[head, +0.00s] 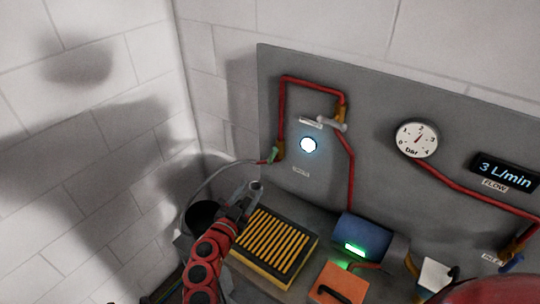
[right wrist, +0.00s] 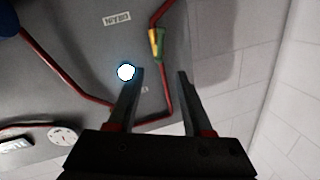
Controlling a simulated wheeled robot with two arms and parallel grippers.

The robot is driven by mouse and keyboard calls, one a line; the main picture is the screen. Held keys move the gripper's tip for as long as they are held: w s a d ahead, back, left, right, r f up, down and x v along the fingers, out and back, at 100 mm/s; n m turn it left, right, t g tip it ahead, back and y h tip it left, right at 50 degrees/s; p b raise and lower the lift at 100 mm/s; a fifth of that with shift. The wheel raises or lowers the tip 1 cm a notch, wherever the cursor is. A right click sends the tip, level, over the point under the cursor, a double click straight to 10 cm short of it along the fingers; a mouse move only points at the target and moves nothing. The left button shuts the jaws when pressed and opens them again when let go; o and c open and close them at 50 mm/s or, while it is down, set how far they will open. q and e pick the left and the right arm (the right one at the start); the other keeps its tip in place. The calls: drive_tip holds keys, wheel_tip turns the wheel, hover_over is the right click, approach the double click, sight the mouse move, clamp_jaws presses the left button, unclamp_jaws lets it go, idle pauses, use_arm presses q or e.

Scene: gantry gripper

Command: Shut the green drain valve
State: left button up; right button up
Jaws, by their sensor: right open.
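The green drain valve (head: 272,155) sits on a brass fitting at the lower left of the grey panel, where the red pipe meets a grey hose. In the right wrist view its green handle (right wrist: 160,43) lies beside the brass body, beyond the fingertips and roughly in line with the gap between them. My right gripper (head: 250,190) is open and empty, below and left of the valve in the head view and apart from it. Its two fingers also show in the right wrist view (right wrist: 161,74). My left gripper is not in view.
A yellow-framed slatted tray (head: 247,271) lies below the gripper. A blue box with a green light (head: 371,236) and an orange block (head: 338,284) stand right of it. A grey-handled valve (head: 332,123), a round gauge (head: 417,139) and a flow display (head: 505,172) are on the panel.

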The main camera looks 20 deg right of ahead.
sight(272, 158)
drive_tip(key=p+x, duration=0.3)
drive_tip(key=x, duration=1.2)
drive_tip(key=shift+r+p, duration=0.1)
drive_tip(key=shift+p, duration=0.3)
drive_tip(key=shift+w+d, duration=0.3)
drive_tip(key=shift+w, duration=0.05)
clamp_jaws()
